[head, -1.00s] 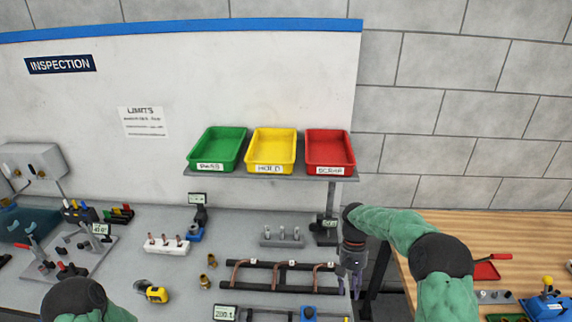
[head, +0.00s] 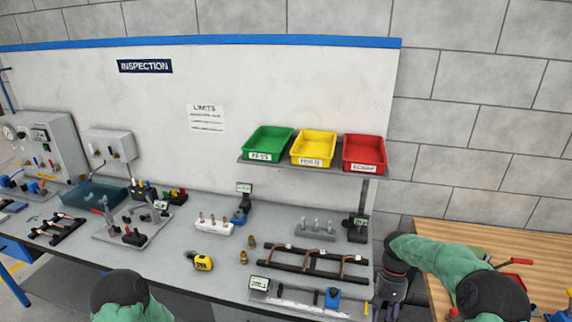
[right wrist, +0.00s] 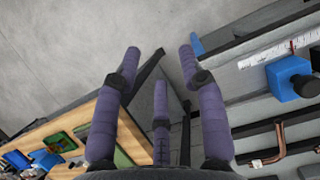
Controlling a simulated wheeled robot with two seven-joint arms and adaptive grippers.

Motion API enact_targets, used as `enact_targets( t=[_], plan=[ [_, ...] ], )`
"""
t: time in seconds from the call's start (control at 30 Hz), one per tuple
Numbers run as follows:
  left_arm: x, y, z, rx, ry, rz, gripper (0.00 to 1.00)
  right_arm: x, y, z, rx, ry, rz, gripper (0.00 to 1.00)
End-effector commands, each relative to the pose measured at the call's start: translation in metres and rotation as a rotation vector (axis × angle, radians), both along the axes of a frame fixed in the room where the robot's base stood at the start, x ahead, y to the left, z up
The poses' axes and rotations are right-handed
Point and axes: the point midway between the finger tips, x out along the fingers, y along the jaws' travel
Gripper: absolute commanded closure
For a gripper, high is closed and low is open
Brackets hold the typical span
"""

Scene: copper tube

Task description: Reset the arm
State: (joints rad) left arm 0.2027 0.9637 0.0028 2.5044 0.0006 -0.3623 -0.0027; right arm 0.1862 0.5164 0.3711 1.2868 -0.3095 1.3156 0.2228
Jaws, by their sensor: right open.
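My right gripper (right wrist: 160,70) is open in the right wrist view, its purple fingers apart with nothing between them. In the head view my right gripper (head: 386,304) points down at the right end of the inspection bench, in front of the gap before the wooden bench. My left arm shows at the lower left of the head view, but its gripper is out of the picture. A black rack (head: 275,258) with bent copper tubes (head: 310,261) lies on the grey bench, left of my right gripper. Part of a copper tube also shows in the right wrist view (right wrist: 281,143).
Green (head: 268,142), yellow (head: 314,147) and red (head: 364,152) trays stand on a raised shelf. A measuring rail with a blue slider (head: 333,298) lies at the bench front. A yellow tape measure (head: 199,262) and brass fittings (head: 243,257) lie left of the rack. The wooden bench (head: 450,234) is at right.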

Motion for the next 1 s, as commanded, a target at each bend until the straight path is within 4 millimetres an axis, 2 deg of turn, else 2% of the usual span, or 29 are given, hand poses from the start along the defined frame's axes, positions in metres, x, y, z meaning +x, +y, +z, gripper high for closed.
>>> enact_targets(
  t=[0.37, 0.57, 0.67, 0.8, 1.0],
  plan=[
    [0.001, 0.0, -0.018, 0.0, -0.002, 0.001, 0.6, -0.011, 0.036, -0.074, 0.073, -0.055, 0.029, 0.59],
    [0.001, 0.0, -0.033, 0.0, -0.002, 0.001, 0.6, -0.027, 0.069, -0.133, 0.133, -0.105, 0.042, 0.59],
    [0.001, 0.0, -0.044, 0.0, -0.002, 0.001, 0.6, -0.044, 0.092, -0.173, 0.174, -0.141, 0.043, 0.59],
    [0.001, 0.0, -0.062, 0.0, -0.002, 0.001, 0.6, -0.078, 0.127, -0.23, 0.228, -0.203, 0.031, 0.59],
    [0.001, 0.0, -0.087, 0.0, -0.002, 0.001, 0.6, -0.135, 0.167, -0.29, 0.269, -0.285, -0.007, 0.59]
  ],
)
